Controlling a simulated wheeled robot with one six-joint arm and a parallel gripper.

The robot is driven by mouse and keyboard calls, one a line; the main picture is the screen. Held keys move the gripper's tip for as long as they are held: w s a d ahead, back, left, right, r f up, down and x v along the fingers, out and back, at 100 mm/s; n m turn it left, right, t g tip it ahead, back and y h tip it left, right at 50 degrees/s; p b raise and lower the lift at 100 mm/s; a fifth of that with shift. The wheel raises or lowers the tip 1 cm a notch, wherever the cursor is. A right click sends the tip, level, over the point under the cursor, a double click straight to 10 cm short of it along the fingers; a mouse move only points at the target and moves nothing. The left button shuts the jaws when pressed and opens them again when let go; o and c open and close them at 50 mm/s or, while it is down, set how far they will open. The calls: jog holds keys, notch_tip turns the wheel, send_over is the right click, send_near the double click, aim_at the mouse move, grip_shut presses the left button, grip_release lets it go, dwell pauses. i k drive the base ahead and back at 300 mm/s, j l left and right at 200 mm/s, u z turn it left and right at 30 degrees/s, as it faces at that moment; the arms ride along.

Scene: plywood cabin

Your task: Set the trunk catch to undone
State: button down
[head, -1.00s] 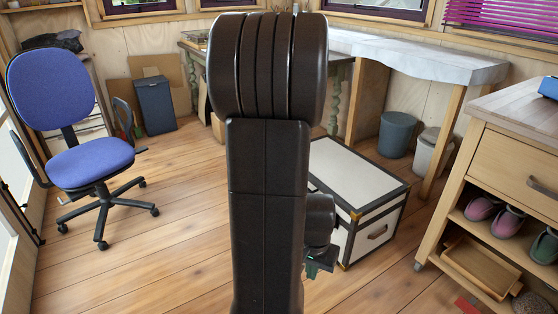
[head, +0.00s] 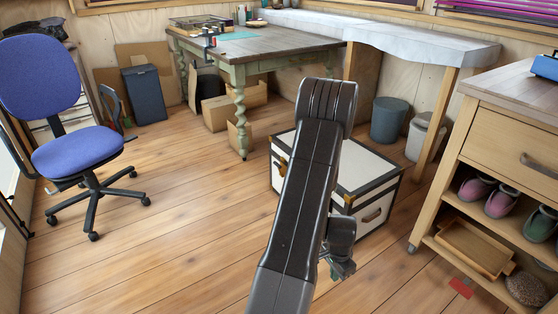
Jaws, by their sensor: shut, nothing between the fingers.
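The trunk (head: 370,173) is white with dark edging and brass corners, and its lid is down. It stands on the floor right of centre in the head view, partly behind my arm. A small brass fitting (head: 283,166), perhaps the catch, shows at the left face near the lid edge. Its setting is too small to tell. A brown handle (head: 372,215) is on the face at the right. My gripper (head: 343,267) is low, in front of the trunk in the picture, partly hidden by my arm. It is shut and empty, and appears apart from the trunk.
A green-legged table (head: 250,45) stands behind the trunk, with cardboard boxes (head: 215,113) under it. A drawer unit (head: 505,140) is at the right, and a blue office chair (head: 75,150) at the left. The floor left of the trunk is clear.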

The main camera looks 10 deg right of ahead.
aim_at(279, 166)
jog(key=i+u, duration=0.15)
jog(key=i, duration=2.45)
